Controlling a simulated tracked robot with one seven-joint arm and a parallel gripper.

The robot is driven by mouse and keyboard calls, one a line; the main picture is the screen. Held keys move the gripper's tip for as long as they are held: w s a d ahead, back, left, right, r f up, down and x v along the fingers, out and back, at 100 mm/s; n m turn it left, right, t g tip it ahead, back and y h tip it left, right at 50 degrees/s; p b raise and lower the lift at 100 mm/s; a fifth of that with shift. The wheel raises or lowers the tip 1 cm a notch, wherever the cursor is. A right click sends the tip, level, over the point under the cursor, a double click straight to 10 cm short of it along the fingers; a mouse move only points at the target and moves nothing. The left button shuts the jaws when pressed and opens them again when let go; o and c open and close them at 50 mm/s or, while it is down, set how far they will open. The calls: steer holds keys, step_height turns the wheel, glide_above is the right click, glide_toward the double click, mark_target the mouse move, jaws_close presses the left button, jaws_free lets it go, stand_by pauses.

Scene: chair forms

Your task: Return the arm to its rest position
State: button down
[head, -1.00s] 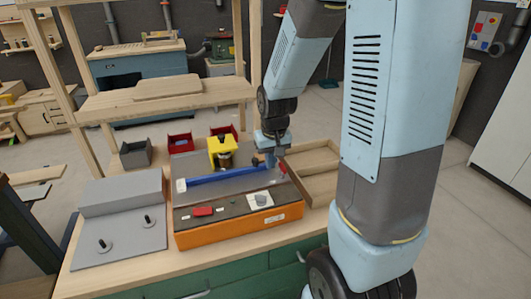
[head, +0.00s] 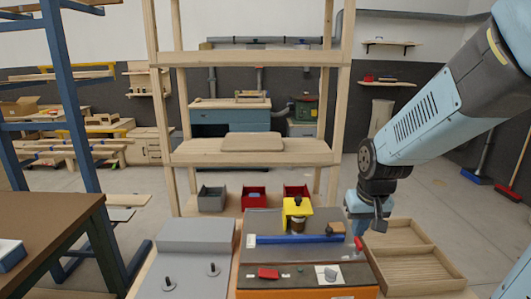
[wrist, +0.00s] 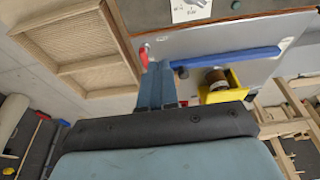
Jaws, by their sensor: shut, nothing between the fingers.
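My gripper (head: 357,227) hangs at the right end of the orange workstation (head: 310,293), between its grey plate (head: 270,222) and a wooden tray (head: 415,272). Its fingers also show in the wrist view (wrist: 157,86), together and with nothing held. My arm reaches in from the upper right, bent at the elbow. A blue bar (head: 290,239) lies across the grey plate, left of the gripper. A yellow block (head: 297,214) with a dark round part stands behind the bar. A small red piece (head: 358,244) is just below the fingertips; whether they touch cannot be told.
A grey stepped block (head: 195,235) with two dark pegs stands left of the workstation. One grey bin (head: 211,199) and two red bins (head: 254,197) stand behind. A wooden shelf frame (head: 250,153) rises behind the bench. Open floor lies right of the tray.

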steer(key=s+r+t, duration=0.2)
steer(key=s+r, duration=0.9)
steer(key=r, duration=0.3)
steer(key=shift+t, duration=0.3)
steer(key=shift+s, duration=0.2)
